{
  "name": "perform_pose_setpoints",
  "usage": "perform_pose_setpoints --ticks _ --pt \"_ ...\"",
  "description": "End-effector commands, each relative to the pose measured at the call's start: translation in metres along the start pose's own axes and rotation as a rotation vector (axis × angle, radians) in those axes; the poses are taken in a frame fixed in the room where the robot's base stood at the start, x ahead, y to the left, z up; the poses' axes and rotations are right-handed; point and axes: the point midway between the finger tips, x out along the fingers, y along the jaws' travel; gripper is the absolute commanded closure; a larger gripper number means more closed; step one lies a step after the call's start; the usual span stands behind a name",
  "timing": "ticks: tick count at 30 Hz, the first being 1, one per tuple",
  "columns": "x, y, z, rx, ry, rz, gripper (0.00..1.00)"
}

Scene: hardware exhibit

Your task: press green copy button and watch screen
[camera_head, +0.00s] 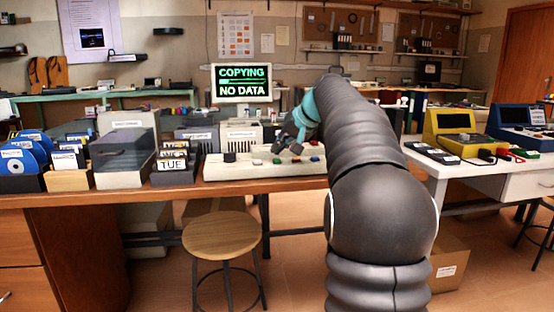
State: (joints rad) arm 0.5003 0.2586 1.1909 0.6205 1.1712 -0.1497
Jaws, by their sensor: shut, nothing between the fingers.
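The screen (241,83) stands behind the bench and shows "COPYING", a bar and "NO DATA" in green on black. A pale control panel (222,170) lies on the bench below it. It carries a dark knob (229,157) and several small coloured buttons, among them a red one (296,160) and a blue one (315,159). My gripper (279,149) is shut and empty, its tips low over the panel's middle. A small green button (276,161) shows just under the tips; I cannot tell whether they touch it.
Floppy disk boxes, a grey case (122,154) and a "TUE" disk box (172,163) stand left of the panel. A wooden stool (222,236) is in front of the bench. A white table (462,170) with yellow and blue devices is at right.

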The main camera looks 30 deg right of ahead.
Motion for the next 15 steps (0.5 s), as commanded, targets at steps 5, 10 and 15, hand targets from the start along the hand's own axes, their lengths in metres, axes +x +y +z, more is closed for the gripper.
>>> perform_pose_setpoints --ticks 5,10,15 --pt "-0.006 -0.004 -0.004 0.0 0.0 0.0 1.0" --pt "-0.016 -0.012 -0.012 0.0 0.0 0.0 1.0" --pt "-0.026 -0.019 -0.019 0.0 0.0 0.0 1.0"
